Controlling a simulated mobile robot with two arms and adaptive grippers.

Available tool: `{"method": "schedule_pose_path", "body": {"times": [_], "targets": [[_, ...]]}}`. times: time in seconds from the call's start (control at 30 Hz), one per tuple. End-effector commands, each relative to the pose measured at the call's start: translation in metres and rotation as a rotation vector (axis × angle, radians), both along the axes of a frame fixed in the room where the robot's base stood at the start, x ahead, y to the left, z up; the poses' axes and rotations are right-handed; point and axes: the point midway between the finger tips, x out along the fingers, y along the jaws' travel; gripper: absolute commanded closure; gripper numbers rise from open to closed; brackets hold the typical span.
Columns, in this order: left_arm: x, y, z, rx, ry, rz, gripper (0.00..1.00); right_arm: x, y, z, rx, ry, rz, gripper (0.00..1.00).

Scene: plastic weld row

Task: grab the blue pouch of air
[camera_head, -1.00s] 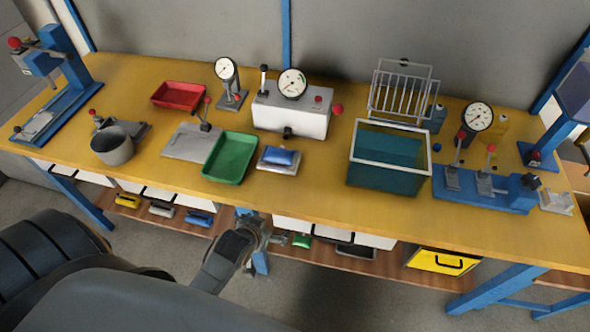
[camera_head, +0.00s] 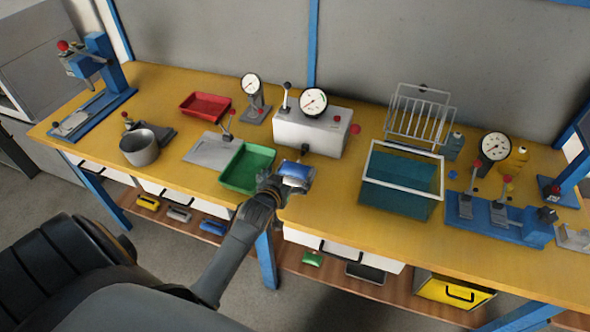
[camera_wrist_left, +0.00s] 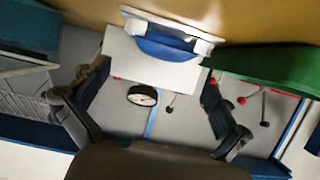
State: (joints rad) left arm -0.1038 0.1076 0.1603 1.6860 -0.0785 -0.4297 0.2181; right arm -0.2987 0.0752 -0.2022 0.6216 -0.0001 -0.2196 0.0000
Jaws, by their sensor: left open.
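The blue pouch (camera_head: 295,170) lies on a small pale stand near the front edge of the yellow bench, just right of the green tray. In the left wrist view the pouch (camera_wrist_left: 165,47) shows near the top centre, between the fingers' directions. My left gripper (camera_head: 270,187) is at the bench's front edge, just in front of the pouch, and partly covers the stand. In the left wrist view my left gripper (camera_wrist_left: 153,78) has its two fingers spread wide, with nothing held between them. My right gripper is in neither view.
The green tray (camera_head: 237,179) is close on the left. A white box with a dial gauge (camera_head: 309,132) stands behind the pouch. A teal tank (camera_head: 400,200) is to the right. Bare bench lies between pouch and tank. A grey cup (camera_head: 139,150) is farther left.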

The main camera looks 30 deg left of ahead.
Motion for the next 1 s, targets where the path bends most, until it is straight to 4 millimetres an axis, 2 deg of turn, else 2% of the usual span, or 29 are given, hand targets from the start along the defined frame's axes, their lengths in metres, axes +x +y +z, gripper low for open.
{"method": "schedule_pose_path", "body": {"times": [0.43, 0.77, 0.97, 1.0], "targets": [[0.042, 0.012, -0.017, 0.001, 0.001, 0.000, 0.00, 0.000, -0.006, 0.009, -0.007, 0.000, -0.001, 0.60], [0.047, 0.013, -0.020, 0.000, 0.001, -0.001, 0.00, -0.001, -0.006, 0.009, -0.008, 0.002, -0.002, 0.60], [0.047, 0.013, -0.020, 0.001, 0.001, 0.000, 0.39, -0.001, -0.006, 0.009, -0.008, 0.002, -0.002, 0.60], [0.047, 0.013, -0.020, 0.001, 0.001, 0.000, 0.40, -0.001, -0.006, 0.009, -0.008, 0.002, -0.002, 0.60]]}}
